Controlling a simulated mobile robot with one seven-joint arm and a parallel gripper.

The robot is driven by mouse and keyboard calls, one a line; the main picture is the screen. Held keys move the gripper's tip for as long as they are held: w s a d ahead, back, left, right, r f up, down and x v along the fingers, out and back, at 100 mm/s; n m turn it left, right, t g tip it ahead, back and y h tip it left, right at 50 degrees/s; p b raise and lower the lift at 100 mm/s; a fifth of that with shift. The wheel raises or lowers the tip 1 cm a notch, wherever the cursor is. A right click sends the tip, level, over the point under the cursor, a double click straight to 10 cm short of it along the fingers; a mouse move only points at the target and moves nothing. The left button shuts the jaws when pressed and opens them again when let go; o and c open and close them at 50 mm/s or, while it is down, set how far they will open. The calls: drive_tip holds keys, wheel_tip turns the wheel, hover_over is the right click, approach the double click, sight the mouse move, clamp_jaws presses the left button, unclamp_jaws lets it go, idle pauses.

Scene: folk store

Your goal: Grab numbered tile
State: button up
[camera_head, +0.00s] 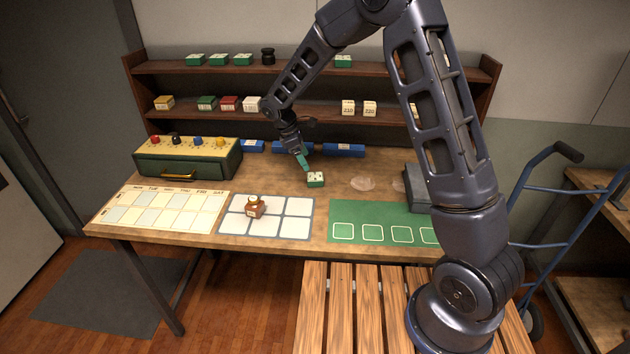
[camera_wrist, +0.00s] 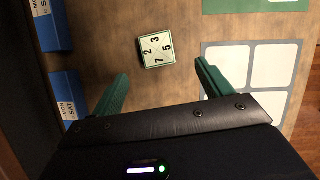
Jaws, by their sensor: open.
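The numbered tile (camera_head: 316,179) is a small green block with a cream top, lying on the wooden table behind the grid mats. In the wrist view the tile (camera_wrist: 158,47) shows several dark digits, among them 2, 3, 5 and 7. My gripper (camera_head: 303,160) is above the table, just to the left of and behind the tile. In the wrist view its two green fingers (camera_wrist: 164,78) are spread wide with nothing between them. The tile lies ahead of the fingertips, roughly centred between them, and is not touched.
A white-square mat (camera_head: 236,227) with a small brown bottle (camera_head: 254,207), a calendar mat (camera_head: 160,212) and a green mat (camera_head: 383,208) lie along the front. Blue boxes (camera_head: 344,150) stand behind the tile. A green drawer box (camera_head: 187,160) is left; a grey box (camera_head: 415,188) is right.

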sight(314, 176)
drive_tip(key=x, duration=0.9)
drive_tip(key=shift+w+f, duration=0.3)
drive_tip(key=shift+f, duration=0.1)
drive_tip(key=shift+c, duration=0.2)
drive_tip(key=c, duration=1.1)
